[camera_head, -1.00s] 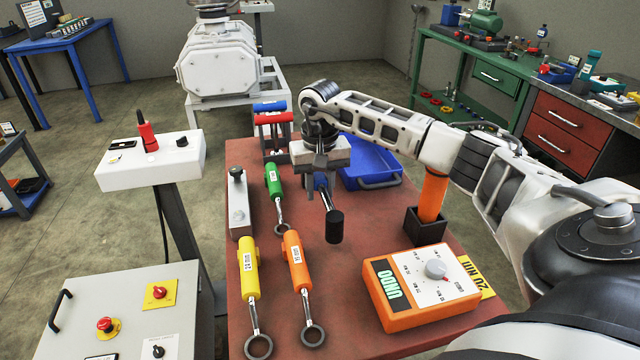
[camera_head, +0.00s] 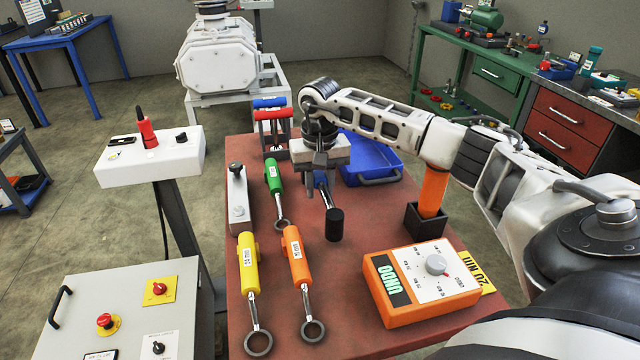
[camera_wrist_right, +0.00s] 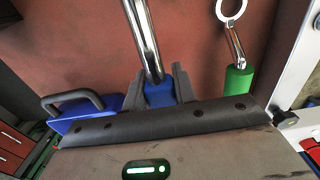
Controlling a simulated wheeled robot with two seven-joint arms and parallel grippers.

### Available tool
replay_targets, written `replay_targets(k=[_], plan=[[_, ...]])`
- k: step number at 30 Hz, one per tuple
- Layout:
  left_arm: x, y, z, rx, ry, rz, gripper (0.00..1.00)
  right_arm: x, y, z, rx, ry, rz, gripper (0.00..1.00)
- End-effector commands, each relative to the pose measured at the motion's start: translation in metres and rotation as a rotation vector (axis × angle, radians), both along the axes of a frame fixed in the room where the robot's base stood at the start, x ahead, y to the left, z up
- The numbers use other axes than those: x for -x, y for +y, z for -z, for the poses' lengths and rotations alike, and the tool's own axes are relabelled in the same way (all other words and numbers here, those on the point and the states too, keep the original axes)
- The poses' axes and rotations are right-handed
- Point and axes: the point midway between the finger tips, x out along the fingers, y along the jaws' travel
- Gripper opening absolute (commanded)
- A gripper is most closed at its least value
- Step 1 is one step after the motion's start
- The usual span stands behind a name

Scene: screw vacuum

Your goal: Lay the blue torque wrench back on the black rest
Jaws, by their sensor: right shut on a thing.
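In the right wrist view, the blue grip (camera_wrist_right: 159,94) sits between the two fingers of my right gripper (camera_wrist_right: 160,88), and the chrome shaft runs up out of the picture. I cannot tell whether the wrench touches the table. My left gripper is not in view.
Green (camera_head: 274,178), yellow (camera_head: 249,265) and orange (camera_head: 297,256) ring-ended tools lie left of the wrench. A blue tray (camera_head: 372,160) is behind it. A black holder (camera_head: 426,222) with an upright orange piece and an orange meter (camera_head: 424,281) stand to the right.

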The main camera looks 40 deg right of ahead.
Motion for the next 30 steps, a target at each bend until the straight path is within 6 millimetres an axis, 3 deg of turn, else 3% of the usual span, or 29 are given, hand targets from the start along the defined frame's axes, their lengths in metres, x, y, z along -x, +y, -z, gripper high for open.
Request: replay_targets(k=[30], plan=[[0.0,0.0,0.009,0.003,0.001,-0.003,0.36,-0.001,-0.001,0.01,0.0,-0.004,0.001,0.0]])
